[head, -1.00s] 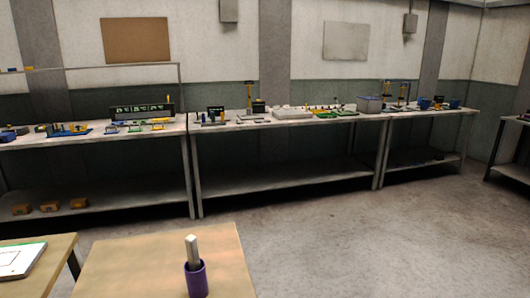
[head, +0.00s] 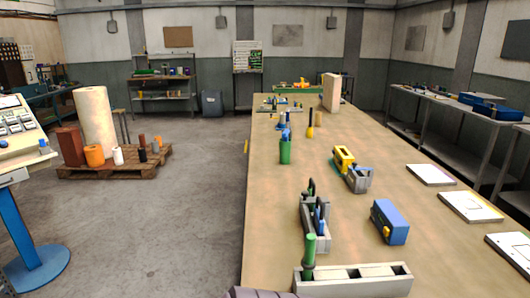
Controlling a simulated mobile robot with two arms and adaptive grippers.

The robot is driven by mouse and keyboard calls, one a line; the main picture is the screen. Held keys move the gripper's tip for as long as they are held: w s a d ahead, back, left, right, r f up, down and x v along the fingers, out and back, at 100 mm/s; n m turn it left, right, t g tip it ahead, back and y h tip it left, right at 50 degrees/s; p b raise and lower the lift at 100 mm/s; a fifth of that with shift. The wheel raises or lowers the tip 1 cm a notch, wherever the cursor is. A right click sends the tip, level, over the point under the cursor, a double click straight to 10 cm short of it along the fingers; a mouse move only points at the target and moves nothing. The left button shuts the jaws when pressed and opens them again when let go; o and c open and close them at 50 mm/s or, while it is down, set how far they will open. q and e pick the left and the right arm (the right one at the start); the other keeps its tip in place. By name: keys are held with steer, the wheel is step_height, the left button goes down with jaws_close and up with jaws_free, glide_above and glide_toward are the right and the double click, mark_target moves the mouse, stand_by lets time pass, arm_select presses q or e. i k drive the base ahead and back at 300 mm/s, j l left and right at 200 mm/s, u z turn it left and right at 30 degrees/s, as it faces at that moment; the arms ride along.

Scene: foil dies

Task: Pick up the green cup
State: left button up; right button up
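A green cup (head: 285,151) stands upright on the long wooden table, near its left edge, in the head view. Blue-handled items stick up out of it. Neither of my grippers can be made out in the head view. A small dark ridged piece shows at the bottom edge, and I cannot tell what it is.
Near me on the table (head: 345,210) are a white slotted holder (head: 350,280), a grey tool holder (head: 314,222), a blue box (head: 390,222) and a yellow device (head: 343,158). A pallet (head: 115,165) with rolls stands left. The floor between is clear.

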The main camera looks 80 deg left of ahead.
mark_target(285, 147)
steer(key=u, duration=2.65)
steer(key=j+u, duration=0.7)
steer(key=i+j, duration=0.4)
steer(key=j, duration=0.15)
steer(key=i+j, duration=0.4)
steer(key=j, duration=0.15)
steer(key=i+j+z, duration=0.2)
steer(key=i, duration=0.45)
steer(key=i+z, duration=0.2)
steer(key=i, duration=0.45)
steer(key=i+j+z, duration=0.15)
steer(key=i, duration=0.6)
steer(key=i+j+z, duration=0.15)
steer(key=i, duration=0.55)
